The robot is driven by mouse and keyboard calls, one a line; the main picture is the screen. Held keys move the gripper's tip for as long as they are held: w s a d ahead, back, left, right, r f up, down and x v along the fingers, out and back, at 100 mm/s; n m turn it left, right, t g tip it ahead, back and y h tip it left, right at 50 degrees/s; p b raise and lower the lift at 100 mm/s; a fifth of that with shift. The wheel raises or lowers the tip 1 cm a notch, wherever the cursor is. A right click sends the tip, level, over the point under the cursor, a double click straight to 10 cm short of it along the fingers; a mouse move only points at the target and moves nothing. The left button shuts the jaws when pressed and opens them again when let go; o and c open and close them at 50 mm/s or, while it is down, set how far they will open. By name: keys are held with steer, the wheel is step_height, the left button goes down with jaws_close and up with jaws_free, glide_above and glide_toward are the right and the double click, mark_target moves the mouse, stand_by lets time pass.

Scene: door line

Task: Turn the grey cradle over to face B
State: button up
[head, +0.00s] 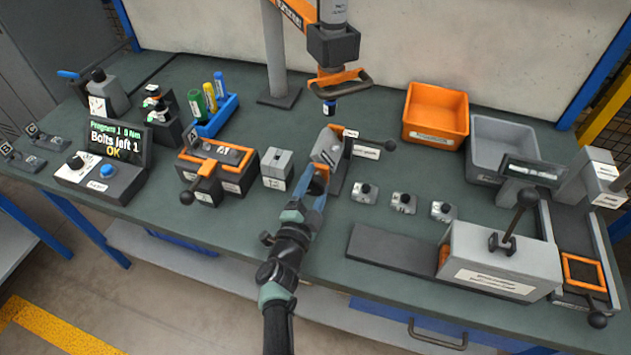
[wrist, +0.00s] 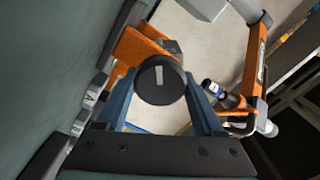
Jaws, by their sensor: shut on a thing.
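The grey cradle (head: 326,148) appears to be the tilted grey block on the dark and orange stand in the middle of the bench. No face letter is readable on it in the head view. My gripper (head: 316,184) is at its front, with its blue fingers around a black round knob (wrist: 160,80). The fingers (wrist: 160,100) are on either side of the knob in the wrist view, shut on it. An orange part (wrist: 138,50) and a small grey piece show behind the knob. The fingers and knob hide the cradle's lower front.
Several small metal blocks (head: 404,203) lie to the right. A small grey block (head: 277,165) and an orange-handled fixture (head: 222,166) stand left. A tool (head: 330,108) hangs above, behind the cradle.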

steer(key=shift+n, duration=0.6)
steer(key=o, duration=1.4)
steer(key=shift+c, duration=0.2)
steer(key=shift+s, duration=0.1)
steer(key=p+v, duration=0.5)
steer(key=v, duration=0.8)
